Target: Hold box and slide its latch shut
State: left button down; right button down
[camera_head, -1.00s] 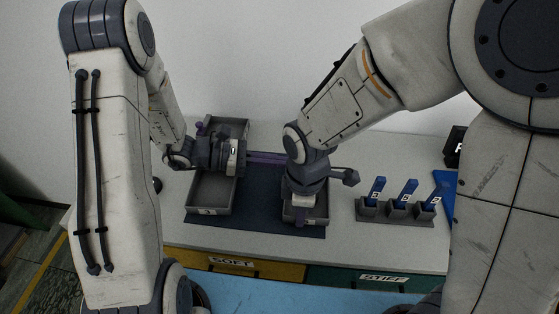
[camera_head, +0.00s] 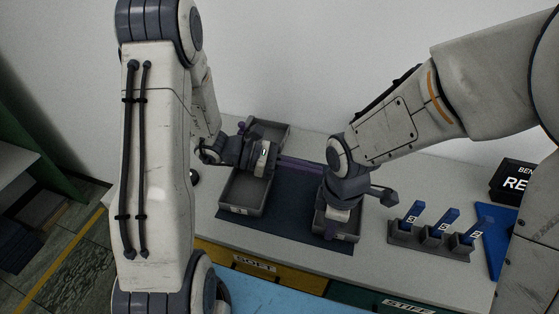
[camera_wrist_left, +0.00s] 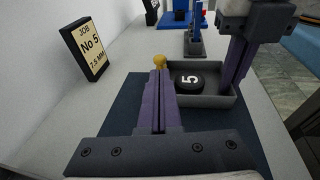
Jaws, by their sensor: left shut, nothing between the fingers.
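The box is a small grey open tray (camera_head: 349,235), on a dark blue mat (camera_head: 285,217). In the left wrist view the box (camera_wrist_left: 220,101) holds a black disc marked 5 (camera_wrist_left: 190,81). A brass knob (camera_wrist_left: 160,62) stands at its far left corner; I cannot tell whether it is part of the latch. My left gripper (camera_head: 322,169) is shut and empty; its purple fingers (camera_wrist_left: 159,78) point at the knob, and contact is unclear. My right gripper (camera_head: 336,213) is down at the box's right side, its purple fingers (camera_wrist_left: 236,65) at the wall; their gap is hidden.
A longer grey tray (camera_head: 240,210) lies under my left wrist. A rack with several blue-handled pieces (camera_head: 430,236) stands to the right, beside a blue panel (camera_head: 494,258). A job card, No 5, 7.5 MM (camera_wrist_left: 88,49), stands beyond the mat. Labelled drawers (camera_head: 255,263) are at the front.

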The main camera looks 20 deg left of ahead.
pick_arm(q)
jog(key=v, duration=0.8)
jog(key=shift+a+r, duration=0.1)
jog(key=shift+a, duration=0.25)
pick_arm(e)
jog(key=c, duration=1)
grip_release()
